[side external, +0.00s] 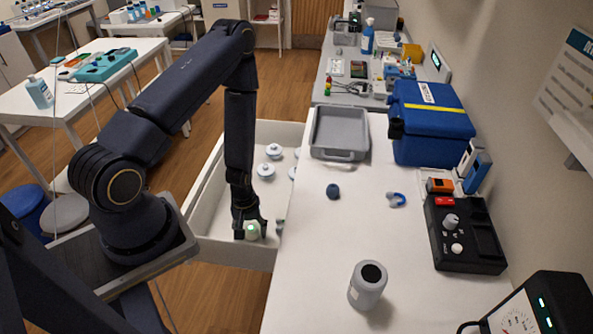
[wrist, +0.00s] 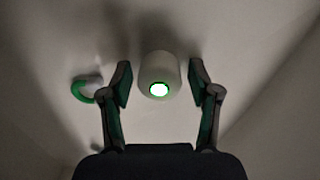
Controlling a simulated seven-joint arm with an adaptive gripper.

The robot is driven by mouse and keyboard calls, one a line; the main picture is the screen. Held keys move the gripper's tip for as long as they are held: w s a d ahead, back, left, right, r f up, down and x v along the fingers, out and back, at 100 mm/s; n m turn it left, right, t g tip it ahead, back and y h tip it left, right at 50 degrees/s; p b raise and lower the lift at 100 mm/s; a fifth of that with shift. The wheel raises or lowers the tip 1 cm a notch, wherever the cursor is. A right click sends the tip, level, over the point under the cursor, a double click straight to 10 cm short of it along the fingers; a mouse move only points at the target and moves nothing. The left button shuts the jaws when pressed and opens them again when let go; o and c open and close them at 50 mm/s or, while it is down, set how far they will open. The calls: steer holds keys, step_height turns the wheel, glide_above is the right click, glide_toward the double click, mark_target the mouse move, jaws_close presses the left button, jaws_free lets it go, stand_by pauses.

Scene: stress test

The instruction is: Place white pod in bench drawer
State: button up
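The white pod (side external: 252,232) is in the open bench drawer (side external: 212,253), near its front wall. In the wrist view the pod (wrist: 159,78) is a pale rounded cylinder with a bright green-ringed spot on its end. My gripper (side external: 249,224) is down inside the drawer at the pod. In the wrist view the fingers of my gripper (wrist: 161,88) stand open on either side of the pod, with a gap on each side. Whether the pod rests on the drawer floor is hard to tell.
Several white-and-blue pieces (side external: 273,151) lie farther back in the drawer. A small item with a green ring (wrist: 86,91) lies left of the fingers. The bench top (side external: 318,250) beside the drawer holds a grey tray (side external: 341,153) and a jar (side external: 366,291).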

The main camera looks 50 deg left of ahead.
steer(key=shift+r, duration=0.1)
step_height(320, 180, up, 12)
step_height(320, 180, up, 10)
steer(key=m+t, duration=0.2)
steer(key=m, duration=0.1)
glide_above(250, 227)
steer(key=w+d, duration=0.2)
steer(key=w, duration=0.2)
step_height(250, 227, up, 9)
steer(key=d+m, duration=0.2)
steer(key=m, duration=0.1)
steer(key=s+d+r+m+t, duration=0.1)
steer(key=s+d+r+m, duration=0.1)
steer(key=r, duration=0.5)
steer(key=s+d+r+m+t, duration=0.2)
steer(key=s+r, duration=0.3)
steer(key=r, duration=0.1)
steer(key=shift+s+r+m, duration=0.25)
steer(key=shift+r+m, duration=0.15)
